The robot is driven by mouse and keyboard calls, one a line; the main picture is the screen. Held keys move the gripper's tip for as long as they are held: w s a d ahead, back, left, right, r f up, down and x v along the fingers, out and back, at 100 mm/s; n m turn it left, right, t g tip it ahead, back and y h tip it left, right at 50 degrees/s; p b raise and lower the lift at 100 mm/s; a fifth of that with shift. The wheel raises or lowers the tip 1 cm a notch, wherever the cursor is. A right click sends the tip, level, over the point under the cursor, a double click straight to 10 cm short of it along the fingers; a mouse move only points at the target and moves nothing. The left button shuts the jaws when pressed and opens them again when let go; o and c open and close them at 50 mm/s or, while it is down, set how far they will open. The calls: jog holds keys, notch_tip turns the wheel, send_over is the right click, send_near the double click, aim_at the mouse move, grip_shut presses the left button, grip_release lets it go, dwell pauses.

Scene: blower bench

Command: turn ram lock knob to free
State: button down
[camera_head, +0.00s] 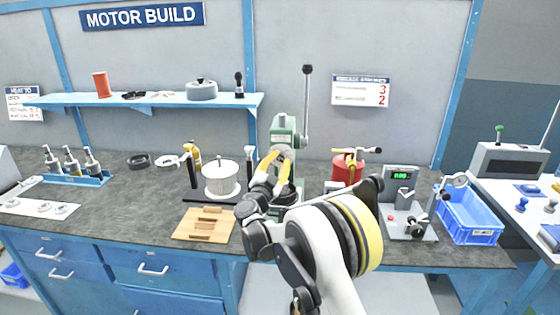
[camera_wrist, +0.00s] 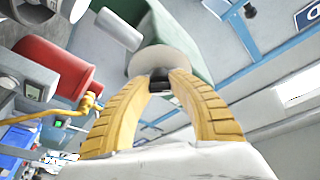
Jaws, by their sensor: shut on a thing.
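The green press (camera_head: 281,127) stands at the back middle of the bench, with a tall ball-topped lever (camera_head: 306,100). Its green body (camera_wrist: 185,45) also shows in the wrist view. My gripper (camera_head: 281,158) is at the front of the press, its yellow fingers raised. In the wrist view my gripper (camera_wrist: 160,79) is shut on a small dark part, seemingly the ram lock knob (camera_wrist: 159,83), in front of a pale round disc (camera_wrist: 150,60). The fingers hide most of the knob, and its turned position cannot be read.
A white pot-like part (camera_head: 222,179) and a wooden board (camera_head: 204,225) are left of my gripper. A red canister (camera_head: 347,170), a gauge with a green display (camera_head: 401,178) and a blue bin (camera_head: 468,218) stand to the right. A blue shelf (camera_head: 140,100) is above left.

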dwell(0.3)
jog(key=c, duration=1.2)
grip_release()
jog(key=v, duration=1.2)
jog(key=shift+r, duration=0.1)
